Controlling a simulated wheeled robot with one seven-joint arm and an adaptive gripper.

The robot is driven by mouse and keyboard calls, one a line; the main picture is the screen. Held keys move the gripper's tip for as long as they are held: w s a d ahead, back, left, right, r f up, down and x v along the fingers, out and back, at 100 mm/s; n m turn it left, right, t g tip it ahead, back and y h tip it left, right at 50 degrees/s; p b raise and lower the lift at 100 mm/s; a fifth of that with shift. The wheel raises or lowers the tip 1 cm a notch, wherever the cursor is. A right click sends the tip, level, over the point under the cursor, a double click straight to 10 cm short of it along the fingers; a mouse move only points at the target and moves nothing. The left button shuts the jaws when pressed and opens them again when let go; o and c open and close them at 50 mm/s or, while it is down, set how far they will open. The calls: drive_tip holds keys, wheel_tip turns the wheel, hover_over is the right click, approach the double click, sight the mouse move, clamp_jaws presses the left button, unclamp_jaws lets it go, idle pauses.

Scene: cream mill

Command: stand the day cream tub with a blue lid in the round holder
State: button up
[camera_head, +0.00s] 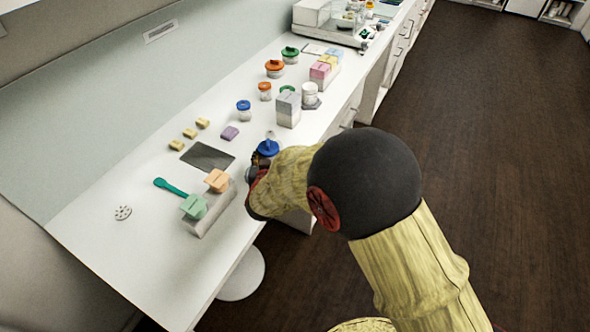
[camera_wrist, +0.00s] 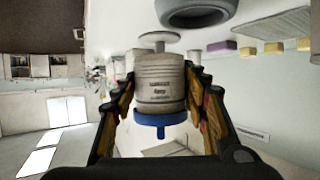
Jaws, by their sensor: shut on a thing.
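The day cream tub, pale with a printed label and a blue lid, sits between the fingers of my gripper (camera_wrist: 157,100) in the wrist view, which is upside down. Its body (camera_wrist: 160,78) is gripped from both sides and its lid (camera_wrist: 153,119) is free. The tub looks upright. In the head view its blue lid (camera_head: 268,147) shows just beyond my wrist; my arm hides most of the gripper. A dark grey ring (camera_wrist: 196,14), seemingly the round holder, lies on the counter close to the tub and apart from it. In the head view it is largely hidden.
A grey mat (camera_head: 207,157) lies left of the gripper, with yellow blocks and a purple block (camera_head: 229,133) beyond. A grey box (camera_head: 288,109), a blue-lidded jar (camera_head: 243,109) and orange-lidded jars stand farther back. A box with green and orange blocks (camera_head: 209,213) stands nearer.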

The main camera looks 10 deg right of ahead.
drive_tip(key=shift+w+a+f+b, duration=0.1)
drive_tip(key=shift+a+f+b, duration=0.75)
drive_tip(key=shift+a+b, duration=0.3)
drive_tip(key=shift+w+a+f+b, duration=0.1)
drive_tip(key=shift+a+f+b, duration=0.75)
drive_tip(key=shift+a+b, duration=0.25)
drive_tip(key=shift+s+p, duration=0.1)
drive_tip(key=shift+p, duration=0.35)
drive_tip(key=shift+f, duration=0.7)
idle(1.1)
